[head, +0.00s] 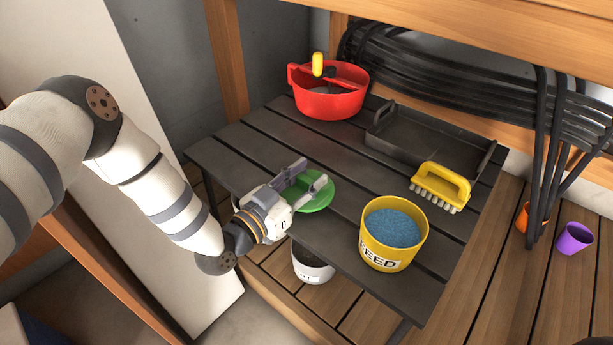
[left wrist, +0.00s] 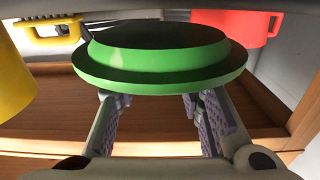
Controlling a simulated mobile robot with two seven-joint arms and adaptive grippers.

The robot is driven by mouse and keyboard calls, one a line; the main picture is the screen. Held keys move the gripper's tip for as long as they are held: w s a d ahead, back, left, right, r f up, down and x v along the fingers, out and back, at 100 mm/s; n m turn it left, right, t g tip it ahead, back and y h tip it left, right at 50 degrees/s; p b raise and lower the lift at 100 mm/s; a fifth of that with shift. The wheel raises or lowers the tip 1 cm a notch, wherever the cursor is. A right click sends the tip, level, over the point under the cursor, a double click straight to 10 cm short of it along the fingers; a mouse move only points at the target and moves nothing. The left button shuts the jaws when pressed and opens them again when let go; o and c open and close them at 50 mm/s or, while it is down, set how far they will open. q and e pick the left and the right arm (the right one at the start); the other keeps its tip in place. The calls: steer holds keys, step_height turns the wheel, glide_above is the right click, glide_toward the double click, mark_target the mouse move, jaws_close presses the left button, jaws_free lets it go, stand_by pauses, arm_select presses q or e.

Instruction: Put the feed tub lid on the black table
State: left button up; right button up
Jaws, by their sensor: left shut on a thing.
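The feed tub lid, a round green disc (head: 317,198), is at the front left part of the black slatted table (head: 250,148). It fills the upper middle of the left wrist view (left wrist: 160,62). My left gripper (head: 312,174) is shut on the lid, with its two fingers apart around part of it; they also show in the left wrist view (left wrist: 158,100). I cannot tell whether the lid touches the table. The yellow feed tub (head: 372,245), marked FEED and filled with blue grains, stands open to the right of the lid. My right gripper is not in view.
On the table are a red tub (head: 328,103) with a yellow-handled tool, a black tray (head: 400,147) and a yellow brush (head: 440,186). A white bucket (head: 312,267) is below the table edge. Bare slats lie mid-table.

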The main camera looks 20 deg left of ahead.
arm_select(q)
steer(key=shift+f, duration=0.7)
steer(key=shift+f+b, duration=0.25)
steer(key=shift+b, duration=0.15)
steer(key=o, duration=1.1)
steer(key=shift+o, duration=0.2)
steer(key=v, duration=0.7)
steer(key=shift+s+a+r, duration=0.1)
steer(key=shift+s, duration=0.15)
jaws_close()
